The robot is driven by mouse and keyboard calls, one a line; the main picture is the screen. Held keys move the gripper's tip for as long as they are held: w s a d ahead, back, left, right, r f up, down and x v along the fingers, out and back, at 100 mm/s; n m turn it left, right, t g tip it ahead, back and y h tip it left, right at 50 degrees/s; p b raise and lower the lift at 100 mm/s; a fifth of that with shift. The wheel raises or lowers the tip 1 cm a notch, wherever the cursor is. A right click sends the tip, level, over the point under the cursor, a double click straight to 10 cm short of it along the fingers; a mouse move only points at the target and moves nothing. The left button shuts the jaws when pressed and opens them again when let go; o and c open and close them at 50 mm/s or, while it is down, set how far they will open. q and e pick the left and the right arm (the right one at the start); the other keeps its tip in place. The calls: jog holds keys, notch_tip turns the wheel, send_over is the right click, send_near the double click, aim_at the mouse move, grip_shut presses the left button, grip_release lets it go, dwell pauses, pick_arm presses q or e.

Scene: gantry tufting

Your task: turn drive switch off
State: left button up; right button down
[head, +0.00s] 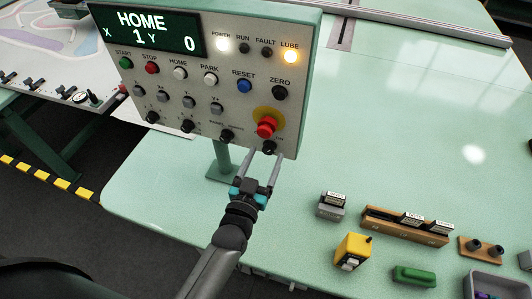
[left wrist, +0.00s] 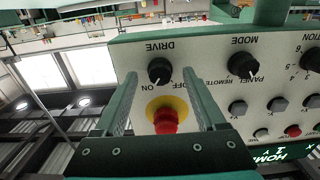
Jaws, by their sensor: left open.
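The drive switch is a black rotary knob (head: 269,147) at the lower right corner of the control panel (head: 190,112). In the left wrist view the panel is upside down, and the drive switch (left wrist: 160,71) shows between the fingers, its pale mark pointing toward the ON label. My left gripper (head: 267,154) is open and empty, its fingertips on either side of the switch, just below it. I cannot tell if they touch it. The left gripper (left wrist: 160,82) also shows in the wrist view. My right gripper is not in view.
A red emergency button (head: 266,127) on a yellow disc sits just above the switch; the mode knob (head: 226,136) is to its left. The POWER and LUBE lamps are lit. A yellow block (head: 352,251) and a wooden rack (head: 403,226) stand on the green table (head: 420,130).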

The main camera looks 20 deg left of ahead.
pick_arm(q)
jog(key=shift+w, duration=0.75)
grip_shut()
